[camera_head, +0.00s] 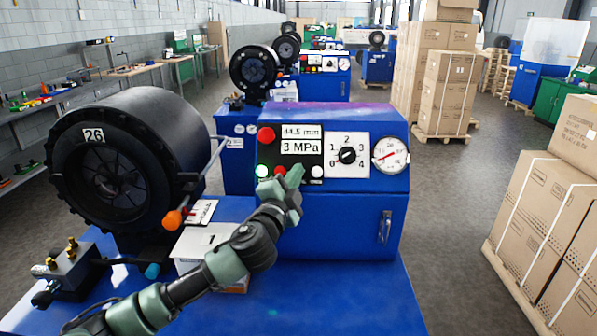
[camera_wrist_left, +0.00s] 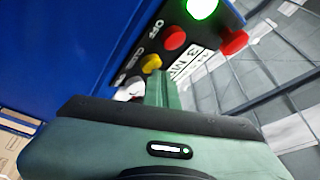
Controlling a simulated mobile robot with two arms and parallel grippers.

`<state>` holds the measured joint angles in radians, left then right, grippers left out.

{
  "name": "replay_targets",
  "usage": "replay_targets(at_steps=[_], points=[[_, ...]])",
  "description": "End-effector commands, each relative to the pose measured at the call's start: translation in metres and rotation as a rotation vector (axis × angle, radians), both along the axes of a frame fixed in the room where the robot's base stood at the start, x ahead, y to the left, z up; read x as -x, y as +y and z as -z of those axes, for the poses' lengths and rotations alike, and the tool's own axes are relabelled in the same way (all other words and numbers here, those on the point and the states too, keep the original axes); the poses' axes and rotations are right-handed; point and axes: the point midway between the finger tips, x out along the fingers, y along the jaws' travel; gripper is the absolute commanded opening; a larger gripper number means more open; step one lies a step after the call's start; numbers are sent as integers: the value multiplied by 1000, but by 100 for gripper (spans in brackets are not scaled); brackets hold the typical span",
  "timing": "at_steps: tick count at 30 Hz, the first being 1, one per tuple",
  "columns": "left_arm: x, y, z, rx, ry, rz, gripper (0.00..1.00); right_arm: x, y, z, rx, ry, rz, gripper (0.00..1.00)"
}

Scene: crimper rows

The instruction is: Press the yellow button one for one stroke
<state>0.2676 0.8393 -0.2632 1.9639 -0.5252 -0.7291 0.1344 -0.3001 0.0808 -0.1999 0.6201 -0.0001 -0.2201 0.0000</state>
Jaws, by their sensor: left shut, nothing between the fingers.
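The yellow button (camera_wrist_left: 151,63) sits in a row on the black control panel in the left wrist view, between a red button (camera_wrist_left: 173,38) and a white one (camera_wrist_left: 132,88). In the head view it is hidden behind my left gripper (camera_head: 291,176), which is shut and empty in front of the panel's lower edge. In the left wrist view the closed fingertips (camera_wrist_left: 158,76) end just beside the yellow button. I cannot tell whether they touch it. The white button (camera_head: 317,171) shows right of the gripper. My right gripper is not in view.
A lit green button (camera_head: 262,171) and a big red button (camera_head: 266,136) are on the panel. The display (camera_head: 300,138) reads 44.5 mm and 3 MPa. A dial (camera_head: 347,156) and gauge (camera_head: 391,155) are at right. The black crimper head (camera_head: 120,160) stands left.

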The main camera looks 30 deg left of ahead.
Motion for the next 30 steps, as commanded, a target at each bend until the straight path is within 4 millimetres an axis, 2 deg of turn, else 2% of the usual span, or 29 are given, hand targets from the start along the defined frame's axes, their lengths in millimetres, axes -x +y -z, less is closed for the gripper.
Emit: replay_targets(at_steps=[7, 19, 30], points=[[9, -6, -8, 0, 1, 0, 0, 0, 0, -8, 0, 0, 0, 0], [12, -8, -11, 0, 1, 0, 0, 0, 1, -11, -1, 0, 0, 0], [38, -24, -31, 1, 1, 2, 0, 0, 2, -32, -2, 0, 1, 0]])
